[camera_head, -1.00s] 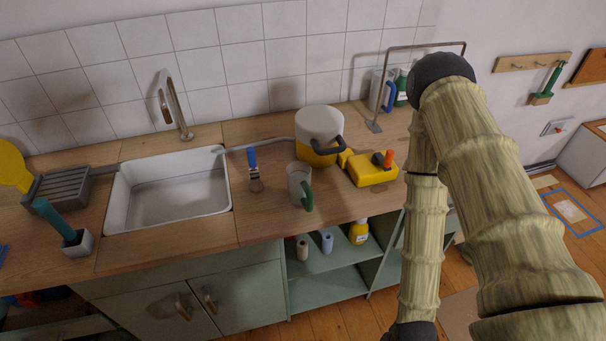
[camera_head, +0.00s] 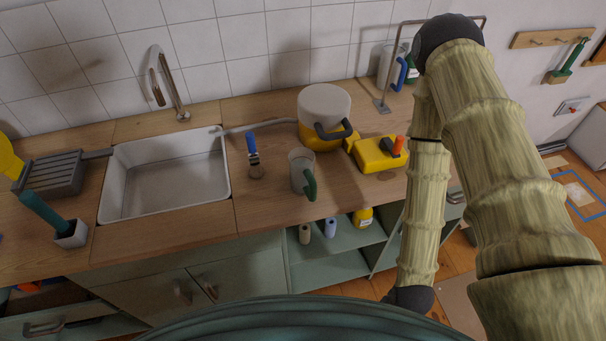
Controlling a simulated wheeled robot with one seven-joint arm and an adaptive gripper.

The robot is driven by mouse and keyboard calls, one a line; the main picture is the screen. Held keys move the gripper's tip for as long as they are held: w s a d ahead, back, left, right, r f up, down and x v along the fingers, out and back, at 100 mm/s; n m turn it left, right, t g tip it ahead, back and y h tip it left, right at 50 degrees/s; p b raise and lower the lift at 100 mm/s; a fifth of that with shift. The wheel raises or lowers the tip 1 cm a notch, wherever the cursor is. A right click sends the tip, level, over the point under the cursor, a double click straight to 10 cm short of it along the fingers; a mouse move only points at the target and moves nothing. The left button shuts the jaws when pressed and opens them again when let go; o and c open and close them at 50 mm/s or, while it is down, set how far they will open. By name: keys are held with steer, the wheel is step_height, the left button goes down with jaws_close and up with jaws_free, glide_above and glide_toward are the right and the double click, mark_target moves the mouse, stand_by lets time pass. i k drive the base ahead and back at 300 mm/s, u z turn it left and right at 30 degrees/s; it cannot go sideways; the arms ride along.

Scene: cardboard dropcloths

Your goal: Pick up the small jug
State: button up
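A small grey jug (camera_head: 301,171) with a green handle stands upright on the wooden counter, right of the sink. Its handle points to the lower right, and its top looks open. Another pale jug (camera_head: 386,66) with a blue handle stands at the back right, partly hidden behind a metal stand. I cannot tell from looks alone which one the task names. My arm comes down along the right side of the view, right of the grey jug and apart from it. My gripper is out of view.
A white and yellow container (camera_head: 323,109) stands behind the grey jug; a yellow block-shaped item (camera_head: 379,154) lies to its right. The sink (camera_head: 167,180) is empty. Bare counter (camera_head: 270,214) lies in front of the jug.

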mark_target(302, 159)
steer(key=z, duration=2.35)
steer(key=k, duration=2.1)
steer(key=u, duration=1.6)
